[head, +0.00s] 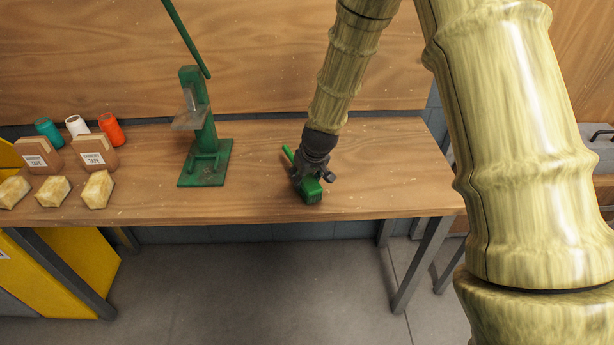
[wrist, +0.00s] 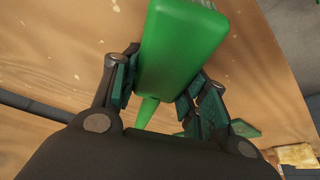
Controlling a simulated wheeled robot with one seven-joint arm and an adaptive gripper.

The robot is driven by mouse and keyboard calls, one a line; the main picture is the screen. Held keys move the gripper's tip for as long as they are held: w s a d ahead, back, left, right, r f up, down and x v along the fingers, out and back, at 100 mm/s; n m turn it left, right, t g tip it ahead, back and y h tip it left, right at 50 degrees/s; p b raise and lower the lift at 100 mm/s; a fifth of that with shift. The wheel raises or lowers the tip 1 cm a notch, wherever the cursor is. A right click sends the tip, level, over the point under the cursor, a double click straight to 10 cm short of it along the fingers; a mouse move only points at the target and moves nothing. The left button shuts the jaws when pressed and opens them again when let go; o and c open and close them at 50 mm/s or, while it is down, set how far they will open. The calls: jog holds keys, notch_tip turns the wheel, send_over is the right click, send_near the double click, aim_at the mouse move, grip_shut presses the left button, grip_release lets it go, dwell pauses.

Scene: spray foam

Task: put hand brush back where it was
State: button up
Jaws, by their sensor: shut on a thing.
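The hand brush is green, with a blocky head (head: 311,190) and a thin handle (head: 288,153) that points to the back left in the head view. It is at the right half of the wooden workbench (head: 390,180), near the front edge. My gripper (head: 312,178) comes down from above and is shut on the brush. In the wrist view the green brush (wrist: 183,45) sits between the two finger pads, and its handle runs down behind my gripper's palm. I cannot tell whether the brush touches the bench top.
A green lever press (head: 205,140) stands left of my gripper. Farther left are tape boxes (head: 95,152), sponge-like blocks (head: 52,190) and spools in teal, white and orange (head: 111,129). The bench is clear between the press and the brush, and to the brush's right.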

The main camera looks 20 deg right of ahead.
jog(key=shift+f, duration=0.4)
jog(key=o, duration=1.3)
jog(key=shift+r, duration=0.1)
